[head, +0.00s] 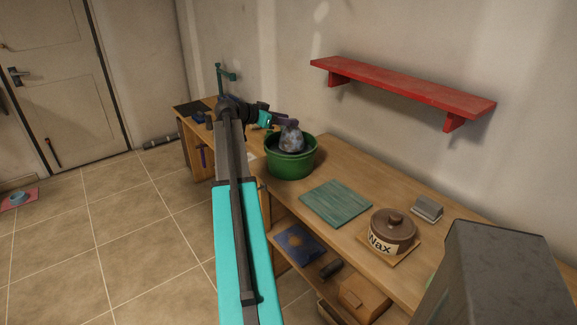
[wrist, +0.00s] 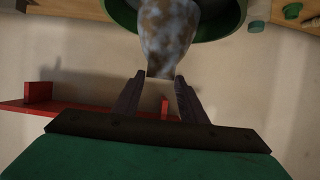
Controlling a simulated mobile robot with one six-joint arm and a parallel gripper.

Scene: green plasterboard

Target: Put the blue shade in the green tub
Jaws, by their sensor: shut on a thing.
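The blue shade (head: 291,137) is mottled blue and brown, with a narrow top and a wider lower part. In the head view it is at the mouth of the green tub (head: 289,165), with its lower part hidden behind the rim. My gripper (wrist: 160,82) is shut on the narrow end of the shade (wrist: 168,28), which shows in the wrist view. The tub rim (wrist: 232,22) is beyond the shade there. I cannot tell whether the shade touches the tub's floor.
The tub stands on a wooden bench (head: 345,172). To its right are a green mat (head: 336,203), a brown wax pot (head: 392,230) and a small grey block (head: 427,208). A red shelf (head: 400,86) is on the wall above.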

